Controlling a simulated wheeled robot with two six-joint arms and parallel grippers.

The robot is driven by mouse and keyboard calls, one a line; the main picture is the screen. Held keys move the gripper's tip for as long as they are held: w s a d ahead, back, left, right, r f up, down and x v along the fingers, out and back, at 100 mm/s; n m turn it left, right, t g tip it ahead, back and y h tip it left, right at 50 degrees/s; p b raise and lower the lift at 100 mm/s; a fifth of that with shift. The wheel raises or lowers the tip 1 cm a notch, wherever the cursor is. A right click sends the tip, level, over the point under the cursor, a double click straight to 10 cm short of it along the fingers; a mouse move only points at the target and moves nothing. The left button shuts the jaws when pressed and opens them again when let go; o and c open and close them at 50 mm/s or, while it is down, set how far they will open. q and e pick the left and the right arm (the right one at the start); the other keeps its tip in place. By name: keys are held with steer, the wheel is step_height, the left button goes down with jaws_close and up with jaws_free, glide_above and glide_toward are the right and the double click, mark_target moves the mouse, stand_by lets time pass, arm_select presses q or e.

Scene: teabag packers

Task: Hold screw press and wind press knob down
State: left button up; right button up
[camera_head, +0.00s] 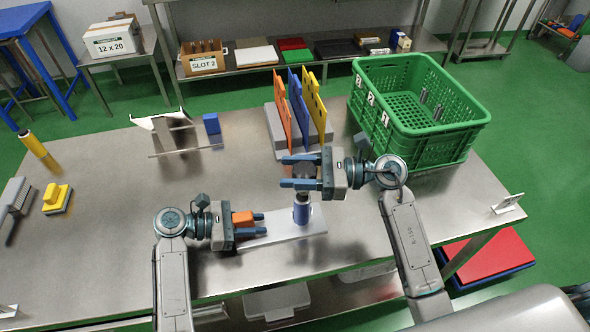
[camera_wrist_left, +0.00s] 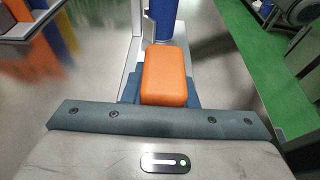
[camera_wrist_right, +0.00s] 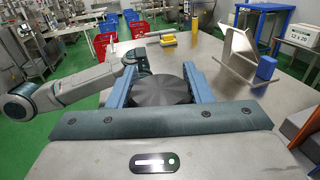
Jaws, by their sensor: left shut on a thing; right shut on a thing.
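The screw press stands near the table's front edge, with a pale base plate (camera_head: 285,237) and a blue cylinder (camera_head: 302,212). An orange block (camera_head: 243,218) is at its left end and fills the left wrist view's middle (camera_wrist_left: 165,75). My left gripper (camera_head: 259,223) is shut on this orange block, fingers pointing right. My right gripper (camera_head: 288,172) is above the cylinder, fingers pointing left. It is shut on the dark round press knob (camera_wrist_right: 163,90), one finger on each side. The cylinder also shows behind the block in the left wrist view (camera_wrist_left: 163,20).
A rack with orange, blue and yellow panels (camera_head: 298,110) stands just behind the press. A green crate (camera_head: 440,140) is at the back right. A metal stand (camera_head: 165,122) and a small blue block (camera_head: 211,124) are behind left.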

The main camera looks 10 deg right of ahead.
steer(key=shift+f+m+t, duration=0.1)
steer(key=shift+m+t, duration=0.2)
steer(key=shift+t, duration=0.2)
steer(key=m+t+h, duration=0.1)
steer(key=t, duration=0.1)
steer(key=m+t+h, duration=0.1)
steer(key=m+t, duration=0.1)
steer(key=m+t+h, duration=0.1)
steer(key=t, duration=0.1)
steer(key=shift+w+d+h, duration=0.15)
steer(key=shift+w+h, duration=0.15)
steer(key=shift+w, duration=0.05)
steer(key=shift+w+d+m+t+h, duration=0.15)
steer(key=shift+m+t+h, duration=0.9)
steer(key=shift+m+h, duration=0.15)
steer(key=shift+w+d+m+t+h, duration=0.1)
steer(key=shift+d+m+t+h, duration=0.05)
steer(key=shift+m+t+h, duration=1.05)
steer(key=shift+h, duration=0.3)
steer(key=o, duration=1)
steer(key=v, duration=1.2)
